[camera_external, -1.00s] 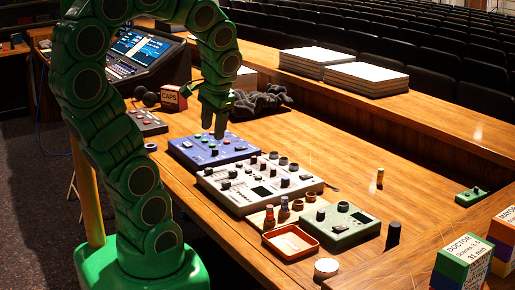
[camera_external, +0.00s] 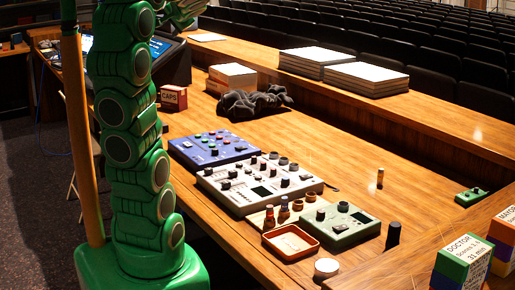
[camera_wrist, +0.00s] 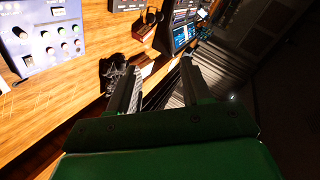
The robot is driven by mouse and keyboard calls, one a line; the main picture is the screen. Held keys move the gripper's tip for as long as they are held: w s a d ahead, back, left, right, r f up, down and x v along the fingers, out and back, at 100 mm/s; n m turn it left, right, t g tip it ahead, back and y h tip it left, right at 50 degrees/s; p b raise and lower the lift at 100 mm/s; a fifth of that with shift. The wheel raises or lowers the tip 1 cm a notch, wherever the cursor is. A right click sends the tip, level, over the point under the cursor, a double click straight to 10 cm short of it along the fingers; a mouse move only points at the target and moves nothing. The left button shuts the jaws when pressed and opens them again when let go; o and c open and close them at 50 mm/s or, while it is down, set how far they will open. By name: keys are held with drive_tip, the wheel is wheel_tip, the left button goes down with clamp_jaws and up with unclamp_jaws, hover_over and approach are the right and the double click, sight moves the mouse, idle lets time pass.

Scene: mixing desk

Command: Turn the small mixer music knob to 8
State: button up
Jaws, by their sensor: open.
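A blue mixer (camera_external: 213,148) with several knobs lies flat on the desk. A larger pale grey mixer (camera_external: 243,198) and a smaller green unit (camera_external: 335,229) with a large dark knob (camera_external: 343,207) lie nearer. I cannot tell which one is the small mixer, and the labels and knob settings are too small to read. My gripper (camera_external: 187,10) is high at the top edge, partly cut off and far from the knobs. In the wrist view its two fingers (camera_wrist: 158,78) are apart with nothing held. A bluish mixer (camera_wrist: 48,38) shows there at upper left.
A crumpled dark cloth (camera_external: 252,103), a red CAPS box (camera_external: 173,98) and a paper stack (camera_external: 232,75) lie behind the mixers. An orange tray (camera_external: 290,241), small bottles (camera_external: 284,209) and a dark cylinder (camera_external: 393,234) are near the front. The desk's right middle is mostly clear.

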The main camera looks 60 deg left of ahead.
drive_tip(key=s+a+r+y, duration=0.1)
drive_tip(key=a+r, duration=0.2)
drive_tip(key=a, duration=0.1)
drive_tip(key=w+d+f+h, duration=0.1)
drive_tip(key=w+f+h, duration=0.2)
drive_tip(key=w+f, duration=0.6)
drive_tip(key=n+g+h, duration=0.1)
drive_tip(key=n+h, duration=0.1)
drive_tip(key=h, duration=0.8)
hover_over(274, 169)
drive_tip(key=f, duration=3.2)
drive_tip(key=shift+a+f, duration=0.15)
drive_tip(key=shift+a, duration=0.1)
drive_tip(key=shift+n, duration=0.3)
drive_tip(key=shift+f, duration=3.95)
clamp_jaws()
